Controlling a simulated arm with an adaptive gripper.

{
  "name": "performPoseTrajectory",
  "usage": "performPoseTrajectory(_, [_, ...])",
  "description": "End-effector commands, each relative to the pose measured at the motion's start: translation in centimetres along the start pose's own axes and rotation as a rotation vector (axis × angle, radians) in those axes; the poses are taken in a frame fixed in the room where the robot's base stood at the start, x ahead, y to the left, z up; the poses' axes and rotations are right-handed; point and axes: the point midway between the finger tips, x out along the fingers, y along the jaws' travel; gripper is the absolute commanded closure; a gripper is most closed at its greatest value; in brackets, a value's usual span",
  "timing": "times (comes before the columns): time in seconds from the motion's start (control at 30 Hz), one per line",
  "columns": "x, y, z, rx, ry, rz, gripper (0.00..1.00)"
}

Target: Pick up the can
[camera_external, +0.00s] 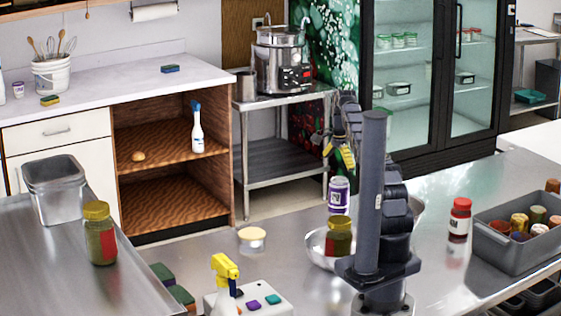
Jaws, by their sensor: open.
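My gripper (342,168) hangs in the middle of the view, left of my dark upright arm column, with its fingers pointing down. Its jaws are open. Directly below it in the picture is a white can-like container (339,195) with a purple label. I cannot tell whether the fingers touch or surround its top. The container appears above or behind a metal bowl (316,243), and its support is unclear. A jar (339,236) with a yellow lid and red label stands in or in front of the bowl. My arm hides part of the bowl.
On the steel counter, a red-lidded jar (459,219) and a grey bin (502,247) of jars stand right. A pale tub (252,239), a yellow spray bottle (225,280) and a yellow-lidded jar (100,232) stand left. Counter around the tub is partly clear.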

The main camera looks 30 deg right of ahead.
Motion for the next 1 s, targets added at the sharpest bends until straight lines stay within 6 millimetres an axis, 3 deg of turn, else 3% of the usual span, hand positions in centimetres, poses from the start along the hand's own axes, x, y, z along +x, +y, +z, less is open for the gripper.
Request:
performPoseTrajectory(0.43, [2.9, 0.2, -0.1, -0.001, -0.002, 0.004, 0.0])
performPoseTrajectory(0.7, [6.8, 0.4, -0.3, -0.001, -0.002, 0.003, 0.0])
performPoseTrajectory(0.93, [7.1, 0.3, -0.3, -0.002, -0.001, 0.0, 0.0])
performPoseTrajectory(0.97, [7.1, 0.3, -0.3, -0.002, -0.001, 0.0, 0.04])
performPoseTrajectory(1.0, [7.1, 0.3, -0.3, -0.002, -0.001, 0.0, 0.21])
